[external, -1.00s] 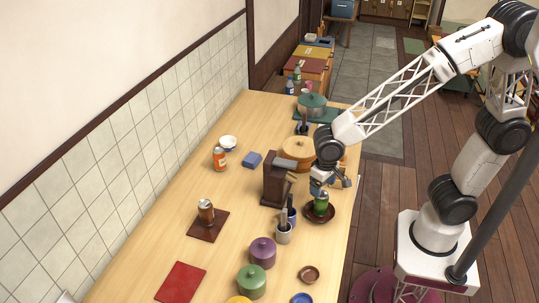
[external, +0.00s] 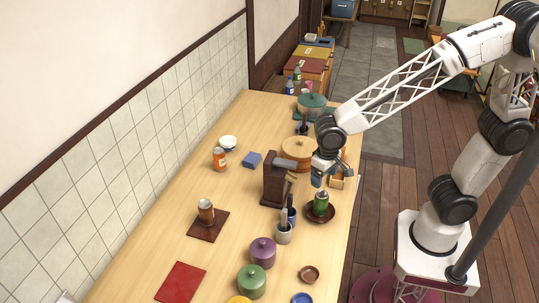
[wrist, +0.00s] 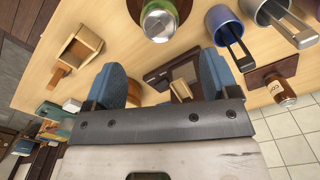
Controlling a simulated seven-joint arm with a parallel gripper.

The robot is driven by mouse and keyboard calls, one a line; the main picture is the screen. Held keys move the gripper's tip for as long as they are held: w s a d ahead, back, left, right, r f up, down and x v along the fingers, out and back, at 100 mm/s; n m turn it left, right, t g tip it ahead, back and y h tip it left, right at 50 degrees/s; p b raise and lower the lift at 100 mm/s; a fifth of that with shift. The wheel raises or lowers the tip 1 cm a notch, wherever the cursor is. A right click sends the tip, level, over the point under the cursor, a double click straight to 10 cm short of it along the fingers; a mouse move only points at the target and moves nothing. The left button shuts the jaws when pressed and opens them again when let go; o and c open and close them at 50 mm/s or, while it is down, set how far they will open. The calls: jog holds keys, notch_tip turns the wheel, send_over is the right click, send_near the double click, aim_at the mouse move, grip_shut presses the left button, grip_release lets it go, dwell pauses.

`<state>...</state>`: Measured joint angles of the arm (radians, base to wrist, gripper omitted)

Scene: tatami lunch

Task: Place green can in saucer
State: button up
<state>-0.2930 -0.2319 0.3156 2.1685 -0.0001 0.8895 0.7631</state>
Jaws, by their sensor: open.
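The green can (external: 321,203) stands upright in the dark brown saucer (external: 331,214) near the right edge of the table. In the wrist view the green can (wrist: 160,22) shows from above at the top, with part of the saucer (wrist: 184,9) around it. My gripper (external: 319,179) is above the can and slightly beyond it, apart from it. In the wrist view its two blue fingers (wrist: 163,82) are spread, with nothing held between them.
A dark wooden block stand (external: 275,183) and cups with utensils (external: 284,236) stand left of the saucer. A wooden box (external: 338,180) is just beyond my gripper. A brown can (external: 206,211) stands on a dark mat (external: 219,228). Purple (external: 262,252) and green pots (external: 251,281) stand nearer the camera.

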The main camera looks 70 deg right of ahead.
jog(key=s+d+r+n+t, duration=0.1)
jog(key=s+d+r+n, duration=0.1)
jog(key=s+d+r, duration=0.2)
jog(key=s+d+r+n+t, duration=0.1)
jog(key=s+d+r+n, duration=0.2)
jog(key=s+d, duration=0.8)
jog(key=s+r, duration=0.1)
jog(key=s, duration=0.3)
jog(key=shift+s+d+r+t, duration=0.15)
jog(key=shift+s+r+t, duration=0.15)
jog(key=shift+s, duration=0.1)
